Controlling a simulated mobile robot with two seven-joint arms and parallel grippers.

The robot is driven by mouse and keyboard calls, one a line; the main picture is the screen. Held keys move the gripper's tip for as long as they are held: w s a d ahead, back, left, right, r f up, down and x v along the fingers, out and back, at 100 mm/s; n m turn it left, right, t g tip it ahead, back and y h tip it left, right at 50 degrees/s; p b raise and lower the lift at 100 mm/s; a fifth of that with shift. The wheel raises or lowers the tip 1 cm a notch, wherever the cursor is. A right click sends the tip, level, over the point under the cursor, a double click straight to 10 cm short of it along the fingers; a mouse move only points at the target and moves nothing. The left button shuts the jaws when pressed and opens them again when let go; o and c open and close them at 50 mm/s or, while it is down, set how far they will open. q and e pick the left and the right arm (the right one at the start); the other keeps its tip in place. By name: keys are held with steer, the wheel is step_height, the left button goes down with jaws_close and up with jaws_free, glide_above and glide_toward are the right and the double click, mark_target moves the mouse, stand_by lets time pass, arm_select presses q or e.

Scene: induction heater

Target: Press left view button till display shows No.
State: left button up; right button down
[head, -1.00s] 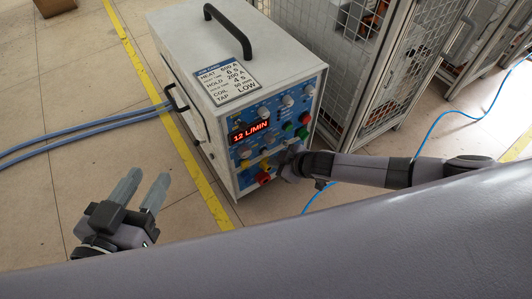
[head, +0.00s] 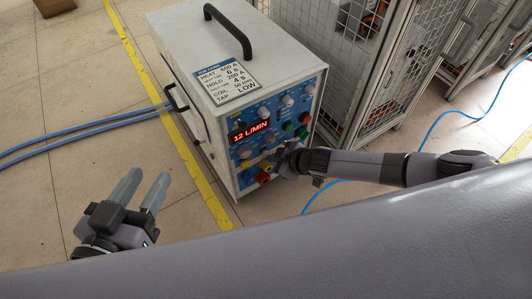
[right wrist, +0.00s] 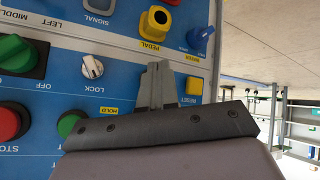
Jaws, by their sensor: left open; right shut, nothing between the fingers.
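The heater's red display (head: 250,132) reads "12 L/MIN" on the blue front panel (head: 296,104) of the white heater cabinet (head: 182,58). I cannot make out which control is the left view button. My right gripper (head: 283,157) is shut and empty in front of the panel's lower part, hiding some controls. In the right wrist view its closed fingertips (right wrist: 160,72) point at the panel, between the white lock switch (right wrist: 92,67) and the yellow reset button (right wrist: 193,87). Contact with the panel cannot be told. My left gripper (head: 142,190) is open and empty, left of the cabinet above the floor.
A yellow pedal socket (right wrist: 154,24), a blue knob (right wrist: 201,40) and a green hold button (right wrist: 71,123) are near the right gripper. A mesh cage (head: 370,75) stands right of the cabinet. Blue hoses (head: 80,132) run left. Floor around my left gripper is clear.

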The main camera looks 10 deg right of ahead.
steer(key=shift+w+a, duration=0.15)
steer(key=shift+w, duration=0.15)
stand_by(0.5)
steer(key=shift+s+d+p, duration=0.35)
steer(key=shift+s+p, duration=0.4)
steer(key=shift+s, duration=0.05)
